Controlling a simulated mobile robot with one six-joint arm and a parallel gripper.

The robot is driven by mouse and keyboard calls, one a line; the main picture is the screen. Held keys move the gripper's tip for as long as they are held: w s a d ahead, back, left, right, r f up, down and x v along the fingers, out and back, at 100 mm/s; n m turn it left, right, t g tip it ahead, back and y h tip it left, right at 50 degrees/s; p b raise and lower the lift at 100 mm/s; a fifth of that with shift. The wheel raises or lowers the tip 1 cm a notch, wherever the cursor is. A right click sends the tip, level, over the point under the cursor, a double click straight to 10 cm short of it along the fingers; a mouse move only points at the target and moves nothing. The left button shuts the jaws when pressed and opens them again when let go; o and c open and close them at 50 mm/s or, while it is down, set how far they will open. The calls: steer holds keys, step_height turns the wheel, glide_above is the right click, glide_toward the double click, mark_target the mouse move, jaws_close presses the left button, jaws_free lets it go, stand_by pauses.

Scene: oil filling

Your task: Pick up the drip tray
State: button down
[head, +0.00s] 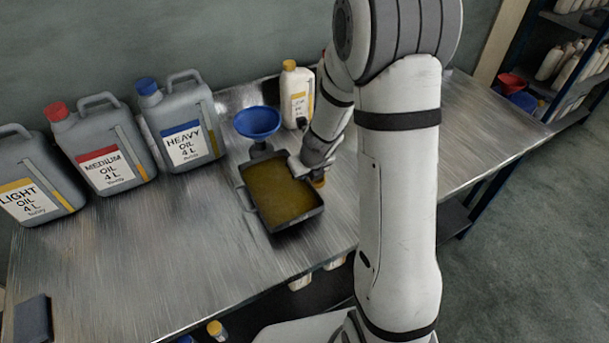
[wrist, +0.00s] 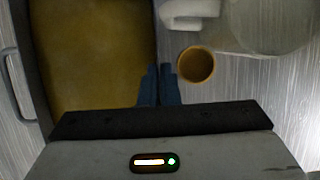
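The drip tray (head: 262,222) is a dark rectangular pan with brownish-yellow oil in it. It rests on the metal bench and has a side handle on its left, also seen in the wrist view (wrist: 90,55). My gripper (head: 304,168) is at the tray's right side. In the wrist view my blue-grey fingers (wrist: 160,75) are close together at the tray's right wall, one on the inner side and one on the outer side. They look shut on that wall, though the exact contact is hidden.
Light (head: 38,180), medium (head: 100,150) and heavy oil (head: 183,125) jugs stand left. The front left bench is mostly clear.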

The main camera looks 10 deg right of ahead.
mark_target(304, 181)
steer(key=shift+w+f, duration=0.2)
steer(key=shift+w, duration=0.05)
step_height(304, 181, down, 3)
steer(key=b, duration=0.3)
steer(key=shift+a+f, duration=0.1)
steer(key=shift+f, duration=0.1)
steer(key=shift+r, duration=0.15)
steer(key=c, duration=1.9)
jaws_free()
steer(key=shift+c, duration=0.2)
